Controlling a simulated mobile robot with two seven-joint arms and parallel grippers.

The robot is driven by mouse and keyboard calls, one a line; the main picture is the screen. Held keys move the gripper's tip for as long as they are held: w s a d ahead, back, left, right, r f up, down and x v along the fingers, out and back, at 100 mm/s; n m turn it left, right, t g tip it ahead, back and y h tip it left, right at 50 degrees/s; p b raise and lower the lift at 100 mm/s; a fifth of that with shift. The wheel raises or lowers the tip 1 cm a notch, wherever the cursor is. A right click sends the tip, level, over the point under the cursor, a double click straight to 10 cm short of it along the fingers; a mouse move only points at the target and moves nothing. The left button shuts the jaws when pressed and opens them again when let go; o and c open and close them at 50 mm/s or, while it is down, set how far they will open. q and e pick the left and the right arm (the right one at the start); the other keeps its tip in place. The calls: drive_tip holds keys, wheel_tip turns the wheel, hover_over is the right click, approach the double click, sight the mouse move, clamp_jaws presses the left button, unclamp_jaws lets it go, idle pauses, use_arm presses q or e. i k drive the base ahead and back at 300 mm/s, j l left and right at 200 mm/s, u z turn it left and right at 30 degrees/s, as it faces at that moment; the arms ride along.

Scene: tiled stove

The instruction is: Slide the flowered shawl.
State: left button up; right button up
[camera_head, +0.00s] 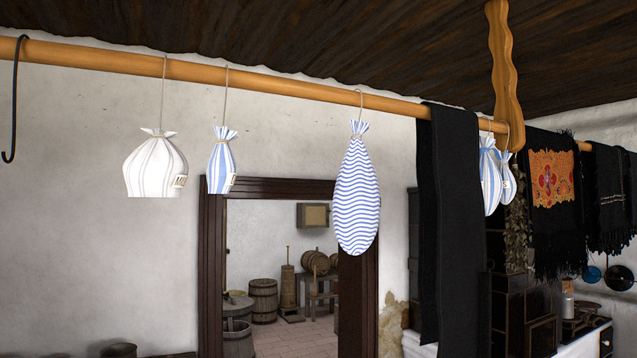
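The flowered shawl (553,190) is black with an orange and red flower panel and a dark fringe at its lower edge. It hangs over the wooden rod (300,90) at the right, beyond the wavy wooden hanger post. Neither of my grippers shows in the head view.
A plain black cloth (448,200) hangs on the rod left of the post. Striped bags (357,195) and a white bag (155,168) hang by hooks along it. A dark fringed shawl (610,195) hangs at the far right. A doorway (270,188) opens behind.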

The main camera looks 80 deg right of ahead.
sight(555, 193)
drive_tip(key=z, duration=3.85)
drive_tip(key=i+l, duration=0.15)
drive_tip(key=i, duration=0.4)
drive_tip(key=i+l, duration=0.15)
drive_tip(key=i, duration=0.35)
drive_tip(key=i+l+u, duration=0.1)
drive_tip(key=i, duration=0.45)
drive_tip(key=i+l, duration=0.2)
drive_tip(key=i, duration=0.35)
